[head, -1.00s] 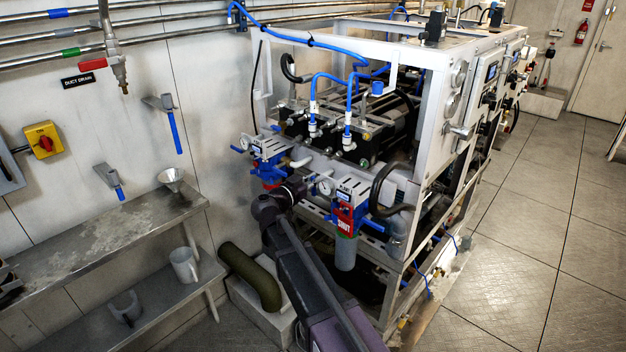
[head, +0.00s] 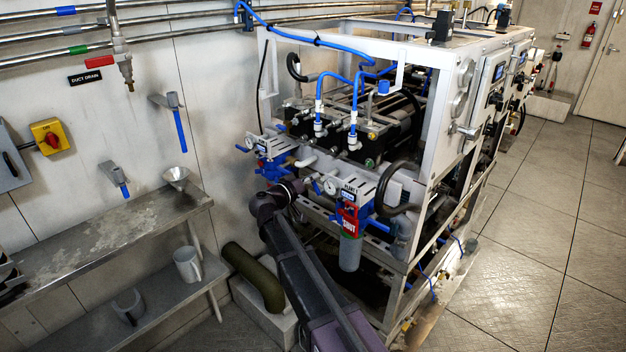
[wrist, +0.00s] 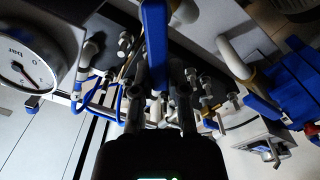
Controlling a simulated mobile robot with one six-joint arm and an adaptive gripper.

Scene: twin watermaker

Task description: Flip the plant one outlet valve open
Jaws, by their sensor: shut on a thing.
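The plant 1 assembly (head: 350,208) hangs on the front of the white-framed machine, with a white label, blue parts and a red "SHUT" marking. A narrow green strip shows under the red. In the wrist view a long blue valve lever (wrist: 155,45) comes down from the top edge to my gripper (wrist: 168,78). My gripper is shut on this lever; the exact contact is dark and partly hidden. In the head view my arm reaches to the machine front left of the plant 1 assembly, and my fingertips cannot be made out.
A pressure gauge (wrist: 28,62) is close on the left in the wrist view. A second blue valve assembly (head: 268,160) is further left on the machine. The floor at right is clear.

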